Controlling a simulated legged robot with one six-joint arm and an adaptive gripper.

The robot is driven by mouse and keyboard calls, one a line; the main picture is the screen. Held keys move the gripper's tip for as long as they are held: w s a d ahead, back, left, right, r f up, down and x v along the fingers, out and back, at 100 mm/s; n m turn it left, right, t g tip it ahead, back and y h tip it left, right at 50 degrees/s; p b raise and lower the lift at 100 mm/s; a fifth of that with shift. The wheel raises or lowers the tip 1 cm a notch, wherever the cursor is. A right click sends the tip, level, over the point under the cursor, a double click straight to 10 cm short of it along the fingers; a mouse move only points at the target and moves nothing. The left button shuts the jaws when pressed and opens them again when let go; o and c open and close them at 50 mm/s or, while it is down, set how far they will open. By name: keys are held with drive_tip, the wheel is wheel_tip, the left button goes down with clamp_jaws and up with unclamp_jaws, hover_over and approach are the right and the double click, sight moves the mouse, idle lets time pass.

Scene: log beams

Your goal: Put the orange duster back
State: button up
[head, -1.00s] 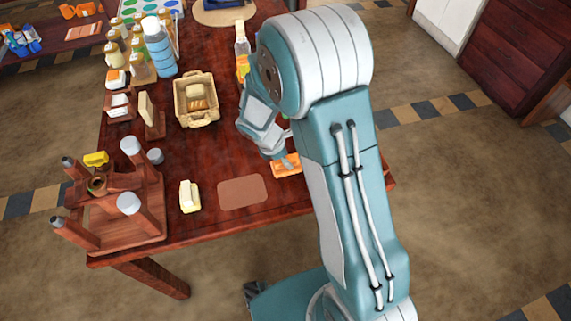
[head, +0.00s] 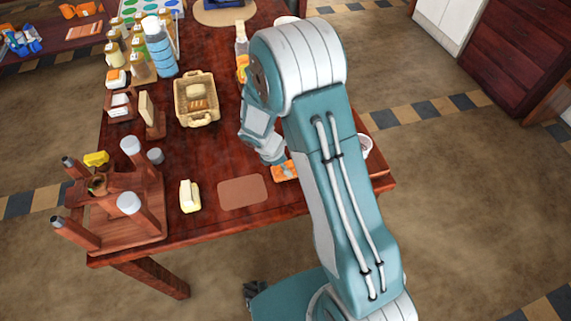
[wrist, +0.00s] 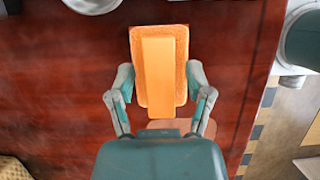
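The orange duster (wrist: 161,70) lies on the dark red wooden table, long and flat with a lighter raised strip along its middle. In the head view, the duster (head: 279,173) is partly hidden by my arm, just right of the flat brown mat (head: 242,191). In the wrist view my gripper (wrist: 161,82) is open, one finger on each side of the duster. I cannot tell whether the fingers touch it or how high above the table they are. In the head view my gripper (head: 275,159) is over the duster.
A wooden rack (head: 118,205), a yellow block (head: 189,196) and a wicker basket (head: 213,117) stand to the left. Bottles fill the back left. A white bowl (head: 366,147) is near the right edge. The mat (wrist: 186,149) shows beside my gripper in the wrist view.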

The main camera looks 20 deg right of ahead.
drive_tip(key=v, duration=1.2)
drive_tip(key=s+d+r+m+t+y, duration=0.1)
drive_tip(key=s+d+r+m, duration=0.1)
drive_tip(key=s+r+m, duration=0.4)
drive_tip(key=s+d+r+m+t+y, duration=0.1)
drive_tip(key=s+d+r+m+y, duration=0.15)
drive_tip(key=r, duration=0.65)
drive_tip(key=s+r+m+t+y, duration=0.1)
drive_tip(key=s+r+m+t, duration=0.2)
drive_tip(key=s+r+m, duration=0.3)
drive_tip(key=s+m, duration=0.3)
drive_tip(key=s, duration=0.3)
drive_tip(key=shift+s+t, duration=0.25)
drive_tip(key=shift+t, duration=0.05)
